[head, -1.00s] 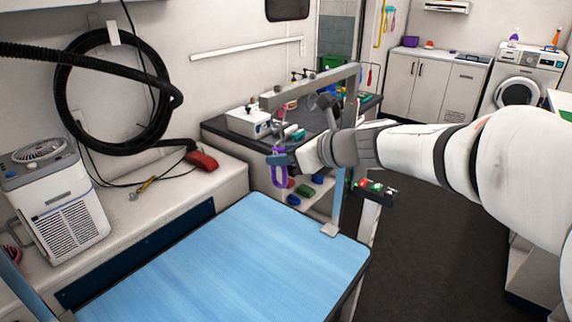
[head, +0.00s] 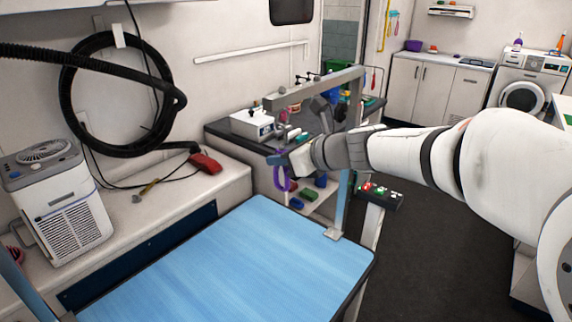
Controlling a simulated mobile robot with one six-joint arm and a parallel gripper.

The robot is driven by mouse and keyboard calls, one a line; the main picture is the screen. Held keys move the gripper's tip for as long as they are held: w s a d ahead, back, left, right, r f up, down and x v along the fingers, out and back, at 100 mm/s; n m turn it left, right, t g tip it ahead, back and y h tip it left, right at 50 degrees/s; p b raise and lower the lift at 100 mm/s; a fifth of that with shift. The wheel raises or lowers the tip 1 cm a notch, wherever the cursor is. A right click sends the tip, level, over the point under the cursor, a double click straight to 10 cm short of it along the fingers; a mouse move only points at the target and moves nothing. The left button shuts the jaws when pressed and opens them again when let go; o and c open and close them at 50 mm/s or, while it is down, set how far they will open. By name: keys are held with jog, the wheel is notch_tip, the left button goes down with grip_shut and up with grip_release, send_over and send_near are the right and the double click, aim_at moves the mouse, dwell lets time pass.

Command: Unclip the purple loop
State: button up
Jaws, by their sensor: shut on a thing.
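The purple loop (head: 280,181) hangs below the tips of my gripper (head: 277,160), over the back part of the blue grooming table (head: 225,265) as seen in the head view. My gripper is shut on the loop. Its blue fingers point left and hide the loop's top. A grey grooming arm, with a post (head: 341,205) at the table's back right corner and a horizontal bar (head: 310,90), stands behind and above my gripper. I cannot see a link between loop and bar, and the clip cannot be made out.
A dark-topped counter (head: 222,130) with a white box (head: 252,125) and small items stands behind the loop. A white dryer unit (head: 62,210) and a red handpiece (head: 206,163) are on the left bench. A small dark tray (head: 380,196) is right of the post. The tabletop is clear.

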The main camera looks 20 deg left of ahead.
jog(key=shift+c, duration=1)
jog(key=shift+r, duration=0.15)
jog(key=shift+w+r+p, duration=0.2)
jog(key=shift+r+p, duration=0.6)
jog(key=shift+p, duration=0.1)
jog(key=shift+d, duration=0.15)
jog(key=shift+s+d, duration=0.3)
jog(key=shift+d, duration=0.35)
jog(key=shift+s+d, duration=0.25)
jog(key=shift+d, duration=0.4)
jog(key=shift+s+d, duration=0.3)
jog(key=shift+d, duration=0.35)
